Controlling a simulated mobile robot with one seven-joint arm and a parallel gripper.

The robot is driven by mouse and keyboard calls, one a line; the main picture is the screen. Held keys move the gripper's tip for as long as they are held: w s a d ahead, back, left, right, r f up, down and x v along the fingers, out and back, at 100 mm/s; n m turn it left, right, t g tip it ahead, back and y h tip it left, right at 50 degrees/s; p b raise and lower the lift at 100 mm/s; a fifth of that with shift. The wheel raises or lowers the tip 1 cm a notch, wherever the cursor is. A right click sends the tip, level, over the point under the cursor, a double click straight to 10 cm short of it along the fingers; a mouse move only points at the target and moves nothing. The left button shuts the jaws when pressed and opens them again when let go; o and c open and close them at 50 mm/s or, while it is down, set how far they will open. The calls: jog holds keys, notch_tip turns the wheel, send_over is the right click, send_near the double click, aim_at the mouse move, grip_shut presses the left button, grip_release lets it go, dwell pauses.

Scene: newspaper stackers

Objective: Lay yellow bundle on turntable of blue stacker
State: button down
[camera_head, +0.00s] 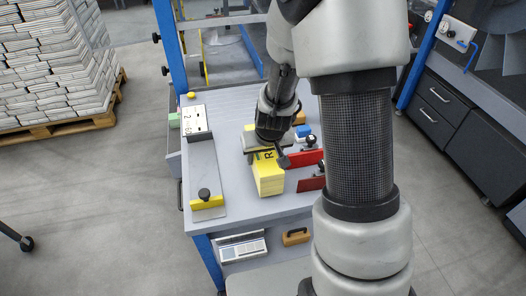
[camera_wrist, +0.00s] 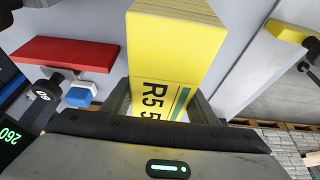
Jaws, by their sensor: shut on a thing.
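The yellow bundle (camera_head: 268,178) is a thick block with black lettering, on or just above the grey worktable (camera_head: 228,180); I cannot tell whether it touches. My gripper (camera_head: 262,148) comes down over its far end and is shut on it. In the wrist view the bundle (camera_wrist: 175,45) shows "R5 5" and a green stripe, with my gripper (camera_wrist: 160,102) having one finger on each side. A blue-posted frame (camera_head: 170,50) stands at the back of the worktable. I cannot tell whether it is the blue stacker, and no turntable is clearly visible.
Red plates (camera_head: 307,158) stand close right of the bundle. A yellow-ended guide with a black knob (camera_head: 206,200) and a white label sign (camera_head: 196,122) are at the left. A pallet of newspaper stacks (camera_head: 55,65) stands on the floor at far left. Open floor lies left.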

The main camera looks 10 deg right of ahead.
jog(key=shift+w+f, duration=0.1)
jog(key=shift+f, duration=0.45)
jog(key=shift+f, duration=0.1)
jog(key=c, duration=1.2)
grip_release()
jog(key=shift+f, duration=0.2)
jog(key=o, duration=0.5)
jog(key=shift+r, duration=0.1)
